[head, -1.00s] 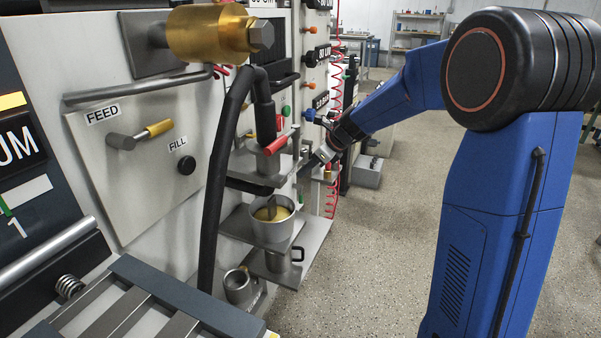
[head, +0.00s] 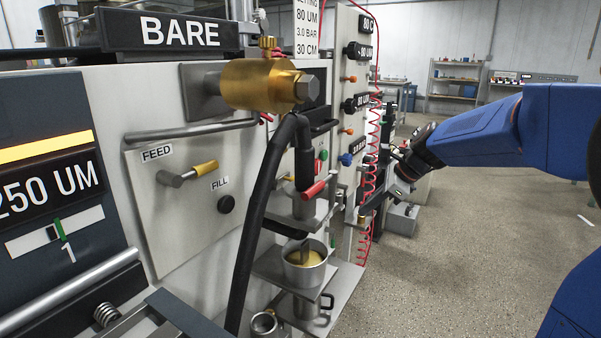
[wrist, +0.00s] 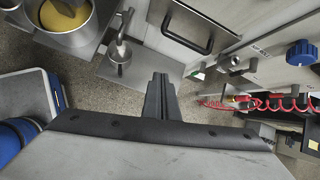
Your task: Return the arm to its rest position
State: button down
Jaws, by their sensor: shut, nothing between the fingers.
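My gripper (head: 393,188) is at the end of my blue arm, right of the coating machine in the head view. It is small there and partly dark against the things behind it. In the wrist view my gripper (wrist: 160,85) shows its fingers together at the centre, with nothing between them. They point over the speckled floor and a grey metal shelf (wrist: 130,68), touching nothing that I can see.
A metal pot of yellow liquid (head: 305,268) stands on a shelf beside the machine; it is also at upper left in the wrist view (wrist: 66,20). A red coiled hose (head: 373,150) hangs near my gripper. The floor (head: 450,250) to the right is open.

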jog(key=s+d+f+n+h, duration=0.1)
jog(key=s+f+n+h, duration=0.1)
jog(key=s+n, duration=0.5)
jog(key=s+d+f+n+h, duration=0.1)
jog(key=s+n, duration=0.6)
jog(key=s, duration=0.9)
jog(key=s+d+f+n+h, duration=0.2)
jog(key=s+f+n, duration=0.2)
jog(key=s+n, duration=0.4)
jog(key=s, duration=0.3)
jog(key=shift+s+d+h, duration=0.2)
jog(key=shift+h, duration=0.1)
jog(key=shift+f, duration=0.1)
